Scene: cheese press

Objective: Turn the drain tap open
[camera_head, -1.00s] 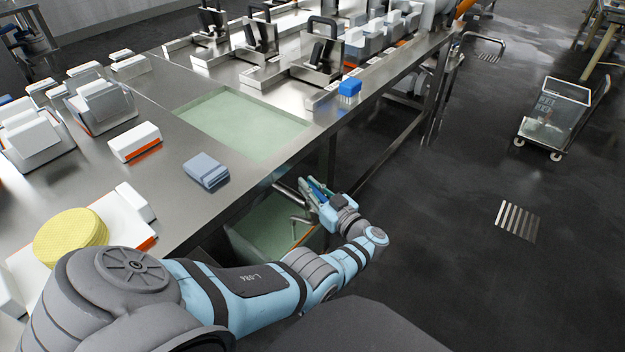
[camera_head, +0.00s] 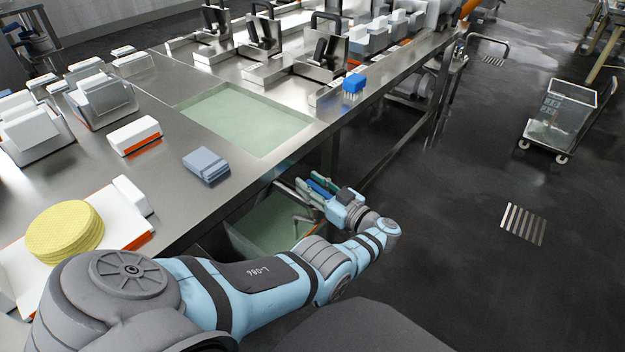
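The drain tap's metal pipe (camera_head: 287,189) comes out below the table edge, beside the green basin. A blue piece, which looks like the tap's handle (camera_head: 318,187), shows between the fingers of my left gripper (camera_head: 315,188). The fingers lie on either side of it; whether they press on it is too small to tell. A thin bent metal spout (camera_head: 303,218) hangs below the pipe. My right gripper is not in view.
A steel table with a green sunken basin (camera_head: 243,120) stands above the tap. A lower green tub (camera_head: 268,228) sits under the spout. A grey-blue block (camera_head: 206,166) lies near the table edge. The floor on the right is open, with a wheeled cart (camera_head: 560,112).

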